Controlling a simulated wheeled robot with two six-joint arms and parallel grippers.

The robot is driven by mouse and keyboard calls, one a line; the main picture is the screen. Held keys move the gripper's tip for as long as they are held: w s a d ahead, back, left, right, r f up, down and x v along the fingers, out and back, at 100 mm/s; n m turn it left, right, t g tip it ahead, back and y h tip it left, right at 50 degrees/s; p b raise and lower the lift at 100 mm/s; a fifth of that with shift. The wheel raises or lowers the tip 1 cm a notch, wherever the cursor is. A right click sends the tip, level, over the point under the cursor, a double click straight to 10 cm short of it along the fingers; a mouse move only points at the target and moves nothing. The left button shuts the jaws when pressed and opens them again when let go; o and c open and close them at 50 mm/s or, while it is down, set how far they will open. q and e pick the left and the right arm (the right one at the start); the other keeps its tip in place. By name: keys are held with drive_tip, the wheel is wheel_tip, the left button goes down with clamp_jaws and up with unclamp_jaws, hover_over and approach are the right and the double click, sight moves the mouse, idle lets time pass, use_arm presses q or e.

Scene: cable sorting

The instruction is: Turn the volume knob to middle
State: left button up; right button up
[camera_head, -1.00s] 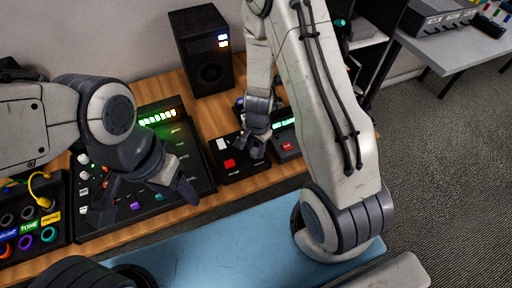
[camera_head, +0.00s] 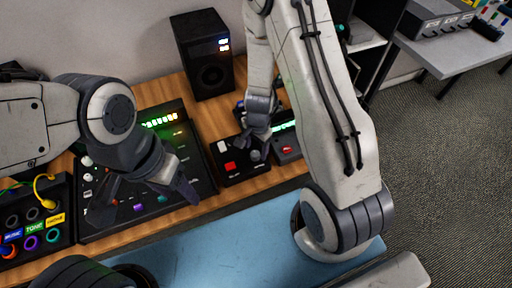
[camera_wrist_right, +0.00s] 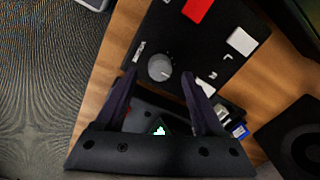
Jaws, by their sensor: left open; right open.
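The volume knob (camera_wrist_right: 160,67) is a small grey round knob on a black box (camera_wrist_right: 215,60), with a light pointer mark. The box also carries a red button (camera_wrist_right: 198,9) and a white button (camera_wrist_right: 242,41). In the head view the knob (camera_head: 255,155) shows just below my right gripper (camera_head: 259,138). In the right wrist view my right gripper (camera_wrist_right: 158,77) is open, its fingertips on either side of the knob; I cannot tell whether they touch it. My left gripper (camera_head: 146,203) is open and empty over the mixer's front.
A black mixer (camera_head: 185,130) with green lights lies left of the box. A speaker (camera_head: 203,55) stands behind on the wooden desk (camera_head: 180,88). A cable panel (camera_head: 40,215) is at the far left. Another device with green lights (camera_head: 287,145) stands close right of the box.

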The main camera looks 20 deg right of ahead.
sight(257, 154)
wheel_tip(257, 154, up, 8)
drive_tip(key=p, duration=0.6)
drive_tip(key=shift+s+r, duration=0.15)
drive_tip(key=shift+d, duration=0.1)
drive_tip(key=s+a+r+n+y, duration=0.1)
drive_tip(key=s+a+r+n, duration=0.4)
drive_tip(key=a+r+n, duration=0.65)
drive_tip(key=s+a+r+n, duration=0.1)
drive_tip(key=s+r+n, duration=0.7)
drive_tip(key=s+r, duration=0.3)
drive_tip(key=shift+s+a+r+g, duration=0.15)
drive_tip(key=shift+s+r+g, duration=0.15)
drive_tip(key=shift+s, duration=0.55)
